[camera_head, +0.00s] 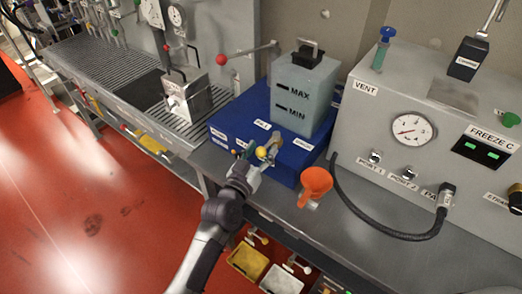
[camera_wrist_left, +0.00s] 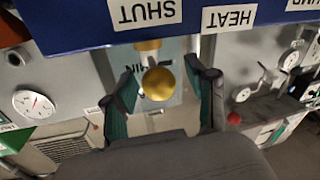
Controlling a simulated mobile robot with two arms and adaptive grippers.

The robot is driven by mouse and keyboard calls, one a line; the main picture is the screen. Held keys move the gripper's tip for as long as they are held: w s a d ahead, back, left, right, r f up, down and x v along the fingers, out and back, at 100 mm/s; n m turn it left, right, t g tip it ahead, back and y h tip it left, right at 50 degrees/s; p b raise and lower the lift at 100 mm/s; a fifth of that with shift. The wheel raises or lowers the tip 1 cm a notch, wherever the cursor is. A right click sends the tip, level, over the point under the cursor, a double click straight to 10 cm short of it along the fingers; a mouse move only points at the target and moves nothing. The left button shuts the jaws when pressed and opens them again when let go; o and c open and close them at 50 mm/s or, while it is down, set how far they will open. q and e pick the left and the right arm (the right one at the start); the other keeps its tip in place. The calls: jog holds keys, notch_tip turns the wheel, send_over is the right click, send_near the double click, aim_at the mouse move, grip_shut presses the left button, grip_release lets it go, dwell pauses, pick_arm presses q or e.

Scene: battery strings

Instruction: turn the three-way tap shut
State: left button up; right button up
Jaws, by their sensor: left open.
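The tap's yellow ball knob (camera_head: 262,153) sits on a metal lever at the front of a blue box (camera_head: 283,160). My left gripper (camera_head: 250,164) is right at the knob, coming up from below. In the left wrist view the knob (camera_wrist_left: 159,83) sits between the two open fingers of my left gripper (camera_wrist_left: 162,90), with a gap visible on each side. Upside-down labels read SHUT (camera_wrist_left: 147,11) and HEAT (camera_wrist_left: 229,17) on the box, and the knob lies near the SHUT label in that picture. The tap's body is partly hidden. My right gripper is in neither view.
A tank marked MAX and MIN (camera_head: 303,92) stands on the blue box. A black hose (camera_head: 375,228) curves along the grey panel. A red-knobbed lever (camera_head: 221,60) is up left.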

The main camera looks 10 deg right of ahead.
pick_arm(q)
jog(key=shift+s+a, duration=0.1)
jog(key=v, duration=1.1)
jog(key=shift+s+a, duration=0.15)
jog(key=shift+s, duration=0.2)
jog(key=shift+f, duration=0.1)
jog(key=s+a+f+g+y, duration=0.2)
jog(key=s+a+f, duration=0.1)
jog(key=f, duration=0.8)
jog(key=s+a+f+n+g+y+b, duration=0.15)
jog(key=a+f, duration=0.25)
jog(key=f, duration=0.7)
jog(key=s+a+f+m+g+y, duration=0.1)
jog(key=s+a+f+g+y, duration=0.2)
jog(key=f, duration=0.8)
jog(key=s+a+f+g+y, duration=0.1)
jog(key=s+a+f+g, duration=0.1)
jog(key=s+a+f, duration=0.2)
jog(key=s+a+f+n+g+y, duration=0.1)
jog(key=s+a+f+g, duration=0.2)
jog(key=s+f, duration=0.7)
jog(key=s+a+f+g+y, duration=0.1)
jog(key=s+a+f, duration=0.5)
jog(key=s, duration=1.2)
jog(key=shift+a+f+g+b, duration=0.35)
jog(key=shift+f+g, duration=0.15)
jog(key=shift+g, duration=0.35)
jog(key=shift+s, duration=0.15)
